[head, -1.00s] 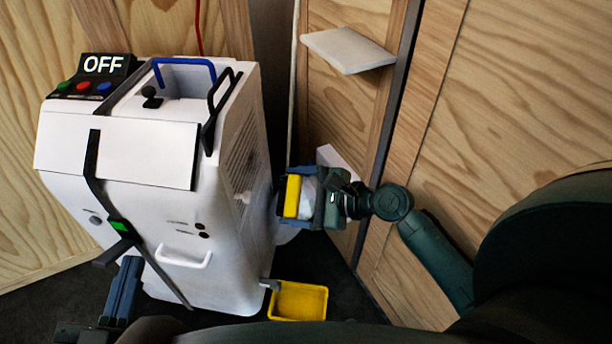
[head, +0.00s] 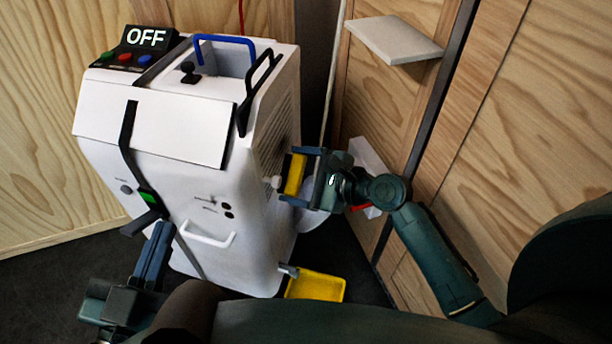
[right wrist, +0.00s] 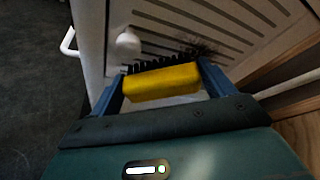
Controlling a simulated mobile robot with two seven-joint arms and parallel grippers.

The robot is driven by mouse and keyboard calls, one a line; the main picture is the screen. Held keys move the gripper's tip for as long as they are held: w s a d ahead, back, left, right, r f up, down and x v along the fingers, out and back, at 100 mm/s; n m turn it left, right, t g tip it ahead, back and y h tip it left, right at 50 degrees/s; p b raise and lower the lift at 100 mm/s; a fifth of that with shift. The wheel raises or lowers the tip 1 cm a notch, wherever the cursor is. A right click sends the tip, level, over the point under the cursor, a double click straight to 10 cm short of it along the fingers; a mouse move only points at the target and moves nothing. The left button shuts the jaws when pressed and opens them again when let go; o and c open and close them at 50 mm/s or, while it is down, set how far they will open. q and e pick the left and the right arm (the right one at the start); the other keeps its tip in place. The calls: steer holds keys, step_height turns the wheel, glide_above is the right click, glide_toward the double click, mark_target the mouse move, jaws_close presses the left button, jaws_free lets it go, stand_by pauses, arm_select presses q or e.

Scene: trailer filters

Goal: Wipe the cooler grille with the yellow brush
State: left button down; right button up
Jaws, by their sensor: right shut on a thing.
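The white cooler (head: 165,130) stands left of centre in the head view, with its slotted grille (head: 275,135) on its right side. The right wrist view shows the grille slots (right wrist: 185,35) close up, with a dark smudge among them. My right gripper (head: 300,178) is shut on the yellow brush (head: 294,174), which also shows between the fingers in the right wrist view (right wrist: 162,83). Its black bristles face the grille's lower edge; I cannot tell whether they touch. My left gripper (head: 160,235) is low by the cooler's front, near the green-marked black strap; its opening is unclear.
A white round knob (right wrist: 128,43) sticks out beside the bristles. A yellow tray (head: 316,287) is on the dark floor at the cooler's foot. A white shelf (head: 395,40) juts from the wooden wall on the right. An "OFF" display (head: 146,38) tops the cooler.

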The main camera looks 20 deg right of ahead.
mark_target(289, 136)
steer(key=shift+w+a+p, duration=0.65)
steer(key=shift+a, duration=0.2)
stand_by(0.7)
steer(key=shift+w+d, duration=0.5)
steer(key=shift+w, duration=0.25)
steer(key=shift+w+d, duration=0.5)
steer(key=shift+w, duration=0.25)
steer(key=shift+w+d, duration=0.5)
steer(key=shift+w, duration=0.25)
steer(key=shift+w+d+r+b, duration=0.1)
steer(key=shift+w+d, duration=0.4)
steer(key=shift+w, duration=0.25)
steer(key=shift+w+d+b, duration=0.1)
steer(key=shift+w+d, duration=0.35)
steer(key=shift+w, duration=0.25)
steer(key=shift+w+d+r+b, duration=0.1)
steer(key=shift+w+d, duration=0.4)
steer(key=shift+w, duration=0.25)
steer(key=shift+p, duration=0.45)
steer(key=s+p, duration=0.1)
steer(key=s+a+p, duration=0.1)
steer(key=shift+s+p, duration=0.15)
steer(key=shift+p, duration=0.15)
steer(key=shift+s+a+f+p, duration=0.15)
steer(key=shift+s+a+p, duration=0.2)
steer(key=shift+s+p, duration=0.15)
